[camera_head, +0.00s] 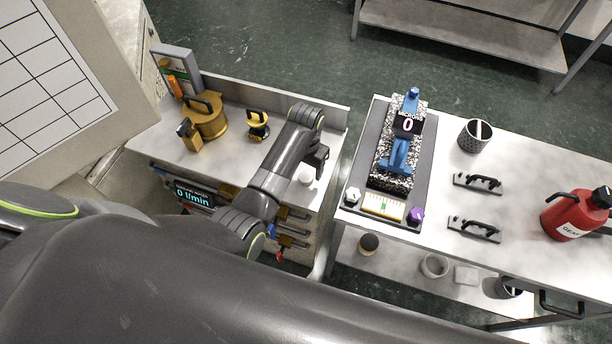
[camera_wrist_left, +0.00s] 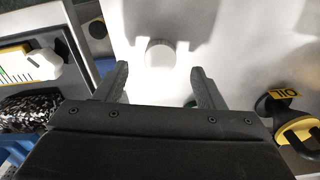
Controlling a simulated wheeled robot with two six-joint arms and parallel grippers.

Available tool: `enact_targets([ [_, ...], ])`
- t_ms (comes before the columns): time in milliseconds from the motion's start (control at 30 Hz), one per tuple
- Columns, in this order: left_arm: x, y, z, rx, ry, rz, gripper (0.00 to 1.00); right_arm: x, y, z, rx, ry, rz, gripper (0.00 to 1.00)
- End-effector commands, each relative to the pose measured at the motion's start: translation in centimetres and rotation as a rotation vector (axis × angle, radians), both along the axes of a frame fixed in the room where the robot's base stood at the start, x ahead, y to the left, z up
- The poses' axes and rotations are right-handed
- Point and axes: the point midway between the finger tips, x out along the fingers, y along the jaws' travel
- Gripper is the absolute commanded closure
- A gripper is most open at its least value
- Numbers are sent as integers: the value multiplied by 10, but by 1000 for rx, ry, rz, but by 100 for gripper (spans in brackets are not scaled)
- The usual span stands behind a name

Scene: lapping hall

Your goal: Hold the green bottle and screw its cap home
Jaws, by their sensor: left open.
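My left gripper (camera_head: 316,163) is over the right end of the left bench. In the left wrist view its two fingers (camera_wrist_left: 160,76) are apart with nothing held between the tips. A small white round cap (camera_head: 306,179) stands on the bench top close to the gripper. In the left wrist view the cap (camera_wrist_left: 160,50) lies just beyond the fingertips, apart from them. A sliver of green (camera_wrist_left: 190,103) shows between the fingers at the gripper body's edge; it may be the green bottle, mostly hidden. No whole green bottle shows. My right gripper is not in view.
The left bench (camera_head: 337,122) also holds a brass pot (camera_head: 207,118) and a yellow-and-black oil can (camera_head: 258,126), which stands right in the wrist view. Across a gap, the right table (camera_head: 450,140) carries a granite block (camera_head: 385,168), black handles and a red can (camera_head: 572,217).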

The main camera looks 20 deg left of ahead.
Motion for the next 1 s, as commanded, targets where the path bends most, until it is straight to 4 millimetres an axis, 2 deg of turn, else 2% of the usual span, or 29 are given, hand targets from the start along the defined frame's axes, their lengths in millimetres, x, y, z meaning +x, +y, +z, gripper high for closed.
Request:
enact_targets([
  [133,-1,1,-17,1,3,0,37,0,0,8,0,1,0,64],
  [300,-1,1,-35,0,2,1,37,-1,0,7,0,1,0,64],
  [733,0,1,-39,0,-1,1,37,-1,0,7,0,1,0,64],
  [767,0,1,-39,0,0,1,38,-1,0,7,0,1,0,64],
  [1000,0,1,-39,0,0,0,70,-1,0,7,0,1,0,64],
])
